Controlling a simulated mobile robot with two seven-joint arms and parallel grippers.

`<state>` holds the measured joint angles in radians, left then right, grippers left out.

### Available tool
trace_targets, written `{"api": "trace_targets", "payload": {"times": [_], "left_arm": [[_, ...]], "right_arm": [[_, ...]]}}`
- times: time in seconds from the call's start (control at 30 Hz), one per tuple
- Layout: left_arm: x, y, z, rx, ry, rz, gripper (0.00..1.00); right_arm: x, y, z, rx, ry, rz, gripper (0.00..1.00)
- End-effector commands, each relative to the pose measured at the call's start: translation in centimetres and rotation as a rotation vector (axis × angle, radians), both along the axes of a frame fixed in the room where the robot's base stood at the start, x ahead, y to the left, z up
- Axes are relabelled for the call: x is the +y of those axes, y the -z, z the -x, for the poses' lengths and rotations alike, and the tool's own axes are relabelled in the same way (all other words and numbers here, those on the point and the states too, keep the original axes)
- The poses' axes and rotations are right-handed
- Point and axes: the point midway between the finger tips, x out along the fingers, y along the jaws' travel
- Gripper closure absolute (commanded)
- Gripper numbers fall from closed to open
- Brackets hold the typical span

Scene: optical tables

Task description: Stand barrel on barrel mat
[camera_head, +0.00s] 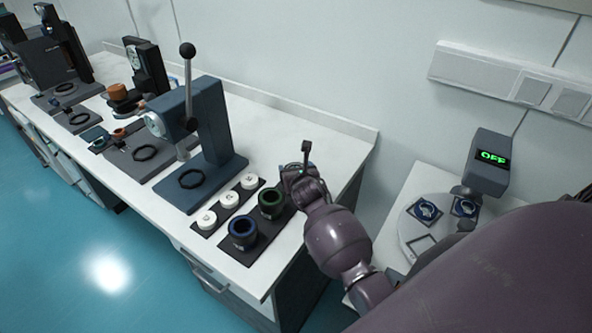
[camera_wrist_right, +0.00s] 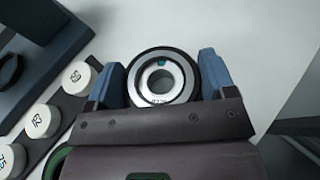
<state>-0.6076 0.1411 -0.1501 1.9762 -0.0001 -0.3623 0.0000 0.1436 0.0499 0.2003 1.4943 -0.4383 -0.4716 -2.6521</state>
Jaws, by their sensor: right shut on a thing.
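My right gripper (camera_head: 297,174) is over the far end of a dark mat (camera_head: 272,229) on the bench. In the right wrist view its two blue fingers (camera_wrist_right: 163,88) are shut on a round black barrel (camera_wrist_right: 187,58) with a silver face, a dark centre and a small teal mark. In the head view the gripper mostly hides this barrel. A green-rimmed barrel (camera_head: 271,203) and a blue-rimmed barrel (camera_head: 242,232) stand on the same mat, nearer the front. I cannot tell whether the held barrel touches the mat. My left gripper is not in view.
A strip with three white numbered pieces (camera_head: 228,200) lies beside the mat. A lever press (camera_head: 205,135) stands left of it. A round-plate device reading OFF (camera_head: 492,157) stands right, across a gap.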

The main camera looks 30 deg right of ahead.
Motion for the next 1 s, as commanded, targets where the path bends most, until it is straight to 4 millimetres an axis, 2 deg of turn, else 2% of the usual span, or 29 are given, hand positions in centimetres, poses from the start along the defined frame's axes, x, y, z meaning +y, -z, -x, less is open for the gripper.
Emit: {"api": "trace_targets", "payload": {"times": [0.03,0.07,0.2,0.57,1.0], "left_arm": [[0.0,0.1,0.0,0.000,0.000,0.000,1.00],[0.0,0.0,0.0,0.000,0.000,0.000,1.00],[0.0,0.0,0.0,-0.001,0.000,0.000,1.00],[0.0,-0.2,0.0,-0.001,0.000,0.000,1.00],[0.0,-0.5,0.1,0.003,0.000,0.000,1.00]], "right_arm": [[0.0,0.1,0.0,0.000,-0.001,0.002,0.51],[0.0,0.2,0.0,0.000,0.000,0.001,0.19],[0.0,0.1,0.0,0.001,0.000,0.000,0.00],[0.1,-0.3,0.5,0.001,0.000,0.000,0.00],[2.6,-2.8,6.7,-0.001,0.000,0.001,0.00]]}}
